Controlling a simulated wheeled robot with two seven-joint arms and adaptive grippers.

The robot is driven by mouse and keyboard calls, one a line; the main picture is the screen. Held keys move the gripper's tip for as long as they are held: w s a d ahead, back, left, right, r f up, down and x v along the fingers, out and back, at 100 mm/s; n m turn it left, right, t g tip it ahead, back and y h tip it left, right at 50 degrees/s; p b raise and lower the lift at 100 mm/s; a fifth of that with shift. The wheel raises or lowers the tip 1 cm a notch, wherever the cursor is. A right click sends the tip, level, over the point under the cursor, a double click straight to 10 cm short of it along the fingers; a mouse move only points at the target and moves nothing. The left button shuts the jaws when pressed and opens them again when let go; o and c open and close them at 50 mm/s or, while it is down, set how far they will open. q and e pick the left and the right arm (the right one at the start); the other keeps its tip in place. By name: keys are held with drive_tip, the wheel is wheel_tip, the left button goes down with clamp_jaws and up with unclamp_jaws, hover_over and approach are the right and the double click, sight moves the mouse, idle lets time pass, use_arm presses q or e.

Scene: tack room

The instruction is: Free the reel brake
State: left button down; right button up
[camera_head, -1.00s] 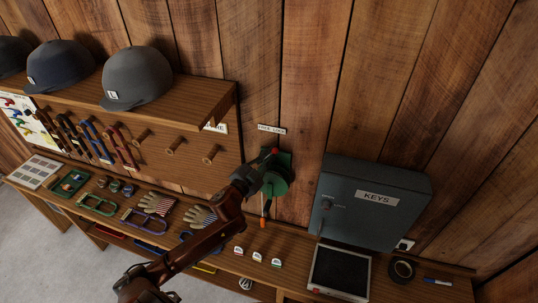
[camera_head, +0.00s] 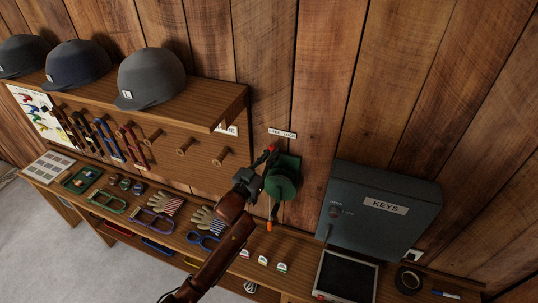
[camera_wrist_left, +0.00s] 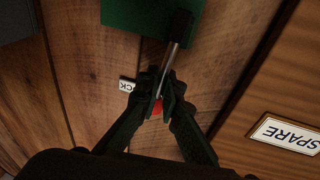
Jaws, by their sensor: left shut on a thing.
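A green reel (camera_head: 281,182) is fixed to the wooden wall, with a green backing plate (camera_head: 291,160) behind it. An orange-ended cord (camera_head: 269,226) hangs below it. The brake lever has a red end (camera_head: 271,148), at the upper left of the reel. In the left wrist view the lever is a metal rod (camera_wrist_left: 170,66) running from a dark pivot on the green plate (camera_wrist_left: 140,14) to a red knob (camera_wrist_left: 156,108). My left gripper (camera_head: 264,159) is shut on the lever near its red end; its fingertips (camera_wrist_left: 164,92) close around the rod. My right gripper is out of view.
A grey key box (camera_head: 380,215) stands to the right of the reel. A shelf with helmets (camera_head: 150,78) and a peg board is on the left. The bench below holds gloves (camera_head: 207,218), carabiners, small tags and a dark tray (camera_head: 346,277).

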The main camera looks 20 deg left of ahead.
use_arm(q)
drive_tip(key=shift+a+f+n, duration=0.1)
drive_tip(key=shift+n, duration=0.3)
drive_tip(key=shift+a, duration=0.1)
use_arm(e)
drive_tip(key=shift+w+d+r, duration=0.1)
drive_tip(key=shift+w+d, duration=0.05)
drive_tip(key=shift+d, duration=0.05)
use_arm(q)
drive_tip(key=c, duration=2.1)
unclamp_jaws()
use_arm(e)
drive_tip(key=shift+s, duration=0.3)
use_arm(q)
drive_tip(key=v, duration=1.2)
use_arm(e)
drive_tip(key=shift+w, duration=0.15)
